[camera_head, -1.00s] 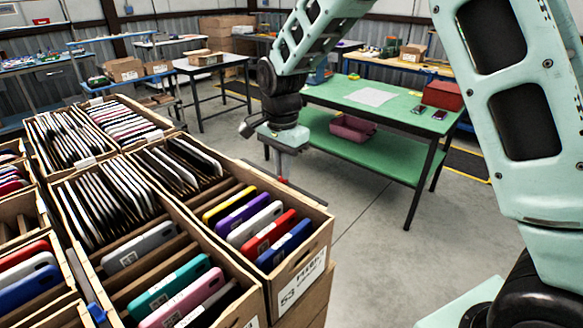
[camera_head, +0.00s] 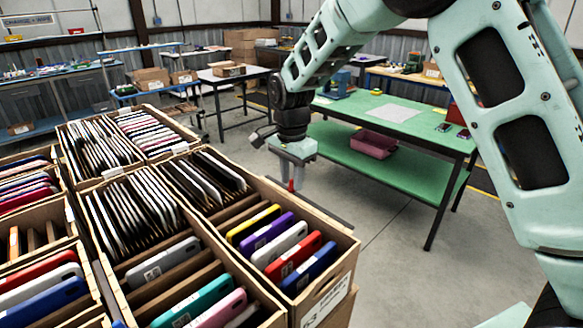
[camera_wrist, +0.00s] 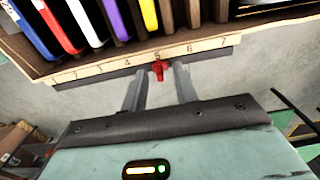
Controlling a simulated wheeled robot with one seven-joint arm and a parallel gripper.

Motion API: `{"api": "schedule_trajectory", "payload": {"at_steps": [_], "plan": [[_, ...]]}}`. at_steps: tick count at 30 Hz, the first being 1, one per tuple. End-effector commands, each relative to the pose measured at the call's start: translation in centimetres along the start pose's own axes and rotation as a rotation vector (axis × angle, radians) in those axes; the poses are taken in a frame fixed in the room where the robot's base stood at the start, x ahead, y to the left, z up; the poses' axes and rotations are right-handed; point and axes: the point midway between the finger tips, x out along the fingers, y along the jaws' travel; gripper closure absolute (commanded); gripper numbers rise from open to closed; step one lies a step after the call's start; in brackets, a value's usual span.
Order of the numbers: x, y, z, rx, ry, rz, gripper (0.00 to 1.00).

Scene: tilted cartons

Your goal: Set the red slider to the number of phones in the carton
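The carton (camera_head: 336,262) holds a row of coloured phones: blue (camera_head: 309,270), red (camera_head: 293,258), white (camera_head: 279,243), purple (camera_head: 266,231) and yellow (camera_head: 253,224). The row also shows at the top of the wrist view, upside to the head view order. A numbered scale (camera_wrist: 207,48) runs along the carton's edge. The red slider (camera_wrist: 158,70) stands at about the 5 mark. My gripper (camera_wrist: 160,75) is open, one finger on each side of the slider, with gaps visible between. In the head view, the red slider (camera_head: 291,185) shows below my gripper (camera_head: 292,176).
More cartons with dark, white and coloured phones stand to the left, one holding grey and teal phones (camera_head: 192,300). A green table (camera_head: 440,135) with a pink bin (camera_head: 374,144) on its shelf stands behind at right. Concrete floor between is clear.

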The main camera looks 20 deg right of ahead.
Motion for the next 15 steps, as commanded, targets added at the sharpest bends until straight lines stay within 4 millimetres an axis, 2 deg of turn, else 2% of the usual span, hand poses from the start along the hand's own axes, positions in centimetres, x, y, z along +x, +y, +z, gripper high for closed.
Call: {"api": "schedule_trajectory", "payload": {"at_steps": [5,15], "plan": [[-1.6,-0.1,0.0,0.000,0.002,-0.006,0.71],[-9.1,-0.1,0.0,0.000,0.002,-0.008,0.71]]}}
